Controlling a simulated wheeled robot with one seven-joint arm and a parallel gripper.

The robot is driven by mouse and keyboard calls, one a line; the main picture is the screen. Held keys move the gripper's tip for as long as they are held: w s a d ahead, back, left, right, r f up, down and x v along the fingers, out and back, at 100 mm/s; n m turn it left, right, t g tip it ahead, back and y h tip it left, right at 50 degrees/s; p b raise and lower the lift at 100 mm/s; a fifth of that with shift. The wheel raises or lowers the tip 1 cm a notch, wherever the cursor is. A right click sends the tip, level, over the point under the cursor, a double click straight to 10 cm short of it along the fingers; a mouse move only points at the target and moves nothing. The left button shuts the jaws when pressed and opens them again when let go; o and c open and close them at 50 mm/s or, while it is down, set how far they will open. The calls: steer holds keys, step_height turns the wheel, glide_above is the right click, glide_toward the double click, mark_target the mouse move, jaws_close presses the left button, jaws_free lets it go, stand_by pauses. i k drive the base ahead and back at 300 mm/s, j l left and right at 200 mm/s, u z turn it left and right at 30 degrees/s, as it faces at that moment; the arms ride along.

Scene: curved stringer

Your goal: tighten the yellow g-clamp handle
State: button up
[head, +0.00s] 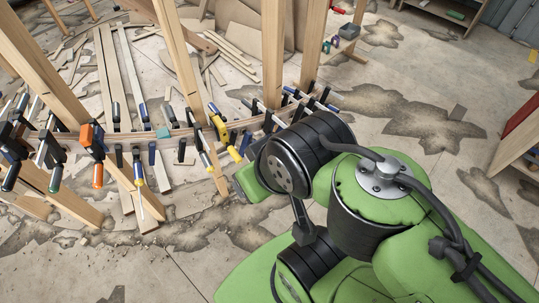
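A yellow G-clamp (219,130) sits on the curved wooden stringer (180,133) near the middle of the head view. A yellow handle end (234,154) shows just below and to the right of its frame; I cannot tell for sure that it belongs to this clamp. My arm reaches in from the lower right, and its wrist end is just right of and below the yellow clamp. My gripper's fingers cannot be made out, as my own arm links cover that area. I cannot tell whether the gripper touches the clamp or its handle.
Several blue, black and orange clamps (97,140) line the stringer on both sides. Upright wooden posts (179,65) stand along it. Loose planks (126,75) lie behind on the stained concrete floor. A wooden unit (518,140) stands at the right edge. Open floor lies at the upper right.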

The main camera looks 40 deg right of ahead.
mark_target(230, 147)
steer(key=z, duration=0.45)
steer(key=i+j+u, duration=0.1)
steer(key=i+j, duration=0.25)
steer(key=j, duration=0.15)
steer(key=i+j, duration=0.35)
steer(key=j, duration=0.15)
steer(key=j+u, duration=0.05)
